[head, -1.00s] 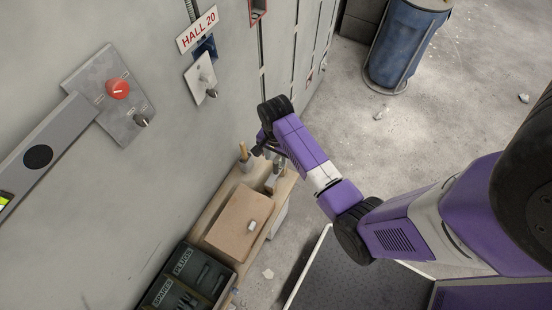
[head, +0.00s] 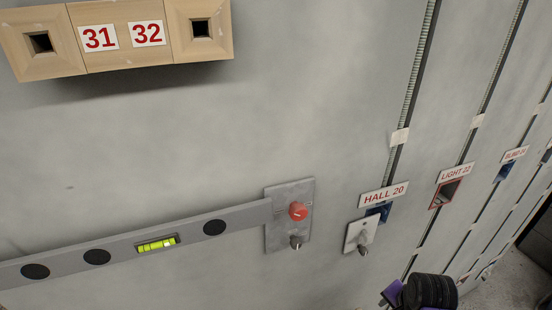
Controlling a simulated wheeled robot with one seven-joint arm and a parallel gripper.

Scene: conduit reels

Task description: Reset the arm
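My arm (head: 432,291) shows only as a dark wrist joint with bits of purple at the bottom edge of the head view, right of centre. It is in front of the wall, below the HALL 20 plate. My gripper's fingers are not in view, being below the frame edge or hidden, so I cannot see whether it holds anything.
The grey wall carries a spirit level (head: 110,253), a plate with a red knob (head: 298,211), a HALL 20 sign (head: 384,195) with a switch plate (head: 361,236), a LIGHT 22 box (head: 445,194), and a wooden box marked 31 and 32 (head: 122,37). Floor shows at lower right.

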